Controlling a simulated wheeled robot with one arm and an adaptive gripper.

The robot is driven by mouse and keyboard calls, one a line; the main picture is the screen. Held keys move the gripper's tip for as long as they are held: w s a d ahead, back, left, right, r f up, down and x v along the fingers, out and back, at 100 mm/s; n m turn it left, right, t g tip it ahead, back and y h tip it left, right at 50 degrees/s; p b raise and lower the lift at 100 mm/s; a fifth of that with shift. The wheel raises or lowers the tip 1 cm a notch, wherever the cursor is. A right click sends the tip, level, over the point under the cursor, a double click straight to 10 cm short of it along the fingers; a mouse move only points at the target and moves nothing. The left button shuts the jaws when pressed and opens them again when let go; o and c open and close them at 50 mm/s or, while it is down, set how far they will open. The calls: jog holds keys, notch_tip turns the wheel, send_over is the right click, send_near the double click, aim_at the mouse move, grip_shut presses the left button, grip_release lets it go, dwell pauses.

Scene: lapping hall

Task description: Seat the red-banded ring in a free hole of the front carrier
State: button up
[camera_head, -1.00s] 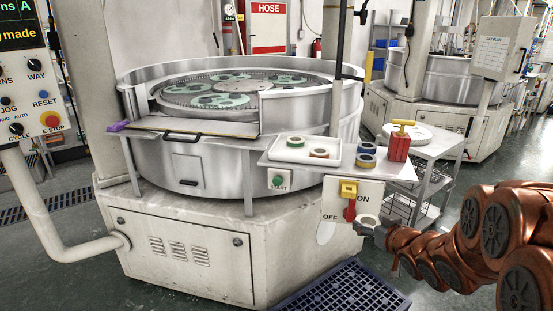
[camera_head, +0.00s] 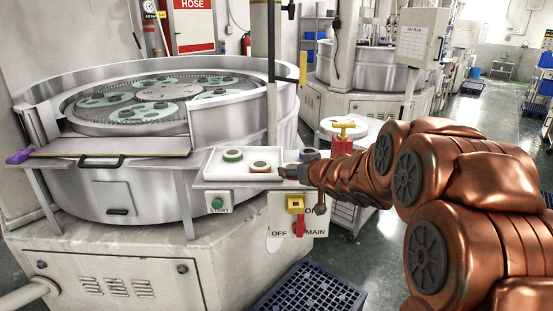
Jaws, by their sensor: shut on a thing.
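My gripper (camera_head: 300,170) is at the front right of the shelf, just right of the white tray. It is shut on a small ring, seen nearly edge-on and partly hidden; I cannot tell its band colour. A ring with an orange-brown band (camera_head: 260,167) lies in the tray, beside a green-banded ring (camera_head: 233,155). The front carrier (camera_head: 143,114) is a pale green disc with dark round spots, on the near side of the round lapping plate. At this size I cannot tell which of its holes are free.
The white tray (camera_head: 212,171) lies on the shelf on the machine's side. The metal tub wall (camera_head: 235,125) rises between shelf and carriers; the rim is lower at the front ledge (camera_head: 110,146). A red can (camera_head: 343,145) stands behind my arm. A dark post (camera_head: 271,90) stands behind the tray.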

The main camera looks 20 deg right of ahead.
jog(key=w+d+p, duration=0.1)
jog(key=d, duration=0.4)
jog(key=w+d+p, duration=0.1)
jog(key=d+p, duration=0.1)
jog(key=d, duration=0.3)
jog(key=w+d+f+p, duration=0.1)
jog(key=d, duration=0.4)
jog(key=shift+w+d+p, duration=0.25)
jog(key=shift+p, duration=0.1)
jog(key=shift+d+f, duration=0.2)
jog(key=shift+f, duration=1.55)
jog(key=shift+f, duration=0.2)
jog(key=o, duration=1.3)
jog(key=shift+o, duration=0.2)
jog(key=shift+r, duration=0.25)
jog(key=b+v, duration=0.1)
jog(key=v, duration=1.1)
